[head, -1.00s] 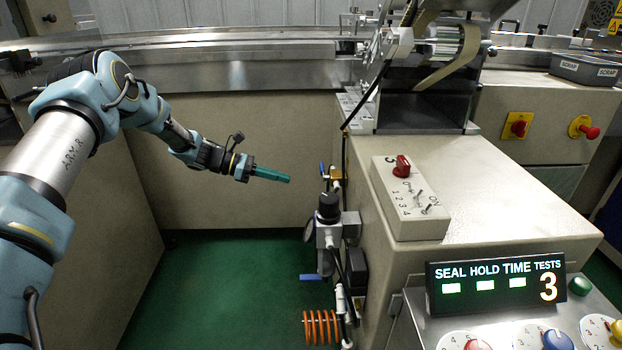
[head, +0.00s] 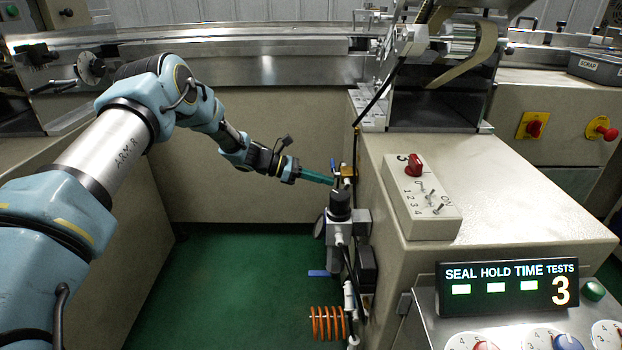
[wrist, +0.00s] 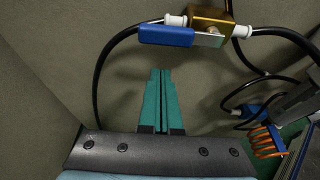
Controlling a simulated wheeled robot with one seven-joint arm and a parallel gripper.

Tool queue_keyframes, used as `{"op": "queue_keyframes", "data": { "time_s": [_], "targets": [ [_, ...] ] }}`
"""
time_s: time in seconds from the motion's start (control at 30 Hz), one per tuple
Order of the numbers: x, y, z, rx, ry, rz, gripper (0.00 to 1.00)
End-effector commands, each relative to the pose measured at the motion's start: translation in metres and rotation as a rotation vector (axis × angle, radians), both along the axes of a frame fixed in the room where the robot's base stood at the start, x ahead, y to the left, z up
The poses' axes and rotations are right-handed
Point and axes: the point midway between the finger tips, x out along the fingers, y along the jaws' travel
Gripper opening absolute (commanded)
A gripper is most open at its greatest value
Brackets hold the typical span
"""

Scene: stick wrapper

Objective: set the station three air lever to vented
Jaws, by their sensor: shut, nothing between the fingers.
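A brass valve (head: 347,172) with a blue lever (head: 333,194) sits on the left side of the beige machine, above the black regulator knob. In the wrist view the brass valve (wrist: 212,27) is at the top, and its blue lever (wrist: 165,36) points left along the black hose. My gripper (head: 332,181) has slim green fingers, shut and empty. In the head view its tips overlap the lever's area. In the wrist view my gripper (wrist: 160,72) ends just below the lever, with a gap in the picture; I cannot tell the depth or read a vented mark.
A second blue handle (head: 318,273) is lower on the air line, above an orange coiled hose (head: 328,322). The regulator (head: 340,205) stands between. A switch box marked 3 (head: 424,200) lies on the machine top. Green floor (head: 235,290) is clear.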

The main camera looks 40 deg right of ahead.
Motion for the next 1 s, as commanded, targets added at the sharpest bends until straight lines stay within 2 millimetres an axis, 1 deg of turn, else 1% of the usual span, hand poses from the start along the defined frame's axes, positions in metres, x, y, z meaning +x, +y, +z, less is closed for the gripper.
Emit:
{"op": "queue_keyframes", "data": {
  "time_s": [0.03,0.1,0.27,0.7,1.0],
  "targets": [
    [0.002,0.000,0.012,-0.003,-0.003,0.001,0.00],
    [0.001,0.000,0.020,-0.003,-0.003,0.000,0.00],
    [0.001,0.000,0.028,-0.002,0.000,0.001,0.00],
    [0.002,0.000,0.029,-0.004,-0.004,0.001,0.00],
    [0.003,-0.002,0.032,-0.039,-0.046,0.002,0.00]
  ]
}}
